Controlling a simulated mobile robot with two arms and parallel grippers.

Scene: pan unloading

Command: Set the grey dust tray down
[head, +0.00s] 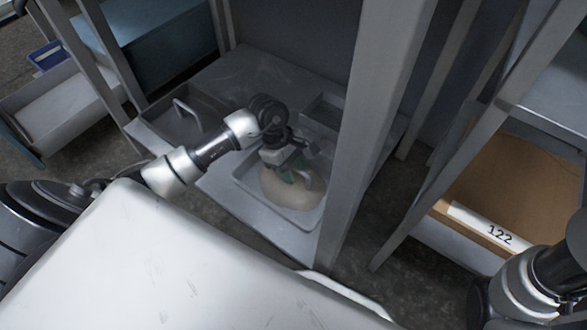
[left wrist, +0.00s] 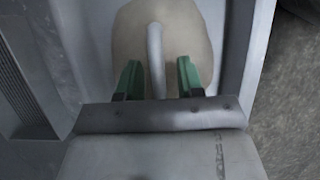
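A grey tray (head: 247,172) with a rounded beige heap (head: 303,192) in it rests on a grey shelf deck. The tray's wall also shows in the left wrist view (left wrist: 236,50). A grey bar-like handle (left wrist: 155,45) stands over the heap. My left gripper (head: 290,173) is above the tray; its green fingers (left wrist: 158,68) are apart, one on each side of the handle, with gaps visible. It is open and holds nothing. In the head view the arm hides part of the tray. My right gripper is outside the views.
Another grey tray with a handle (head: 180,125) is on the deck to the left. A grey upright post (head: 365,130) stands close to the right of the heaped tray. A brown bin labelled 122 (head: 495,175) is at the right.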

